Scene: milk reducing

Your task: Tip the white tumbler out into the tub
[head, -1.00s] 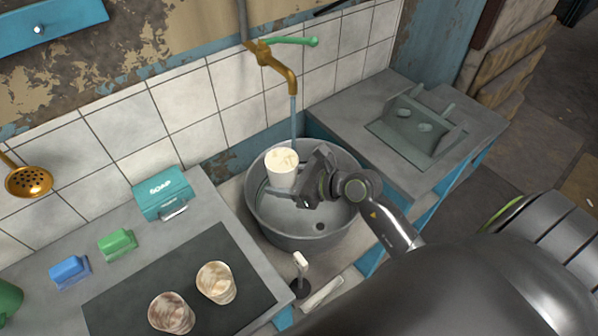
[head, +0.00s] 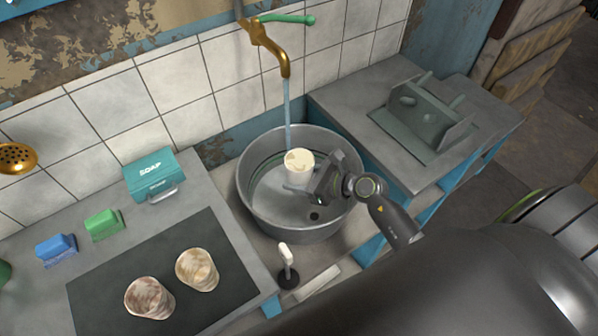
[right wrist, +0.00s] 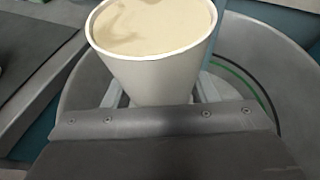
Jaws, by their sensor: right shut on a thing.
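The white tumbler (head: 299,164) is upright over the inside of the grey tub (head: 253,219). My right gripper (head: 308,186) is shut on its side. In the right wrist view the tumbler (right wrist: 153,70) is filled nearly to the rim with a pale, creamy brown liquid, and the jaws (right wrist: 153,100) are around its lower part. A stream of water (head: 287,112) falls from the brass tap (head: 267,45) into the tub, just behind and left of the tumbler. My left gripper is not in view.
Two brown-stained tumblers (head: 197,269) (head: 149,297) stand on a dark mat (head: 100,292) at left. A teal soap box (head: 152,174), a green sponge (head: 103,224) and a blue sponge (head: 56,249) are behind. A grey rack (head: 428,118) stands on the right counter.

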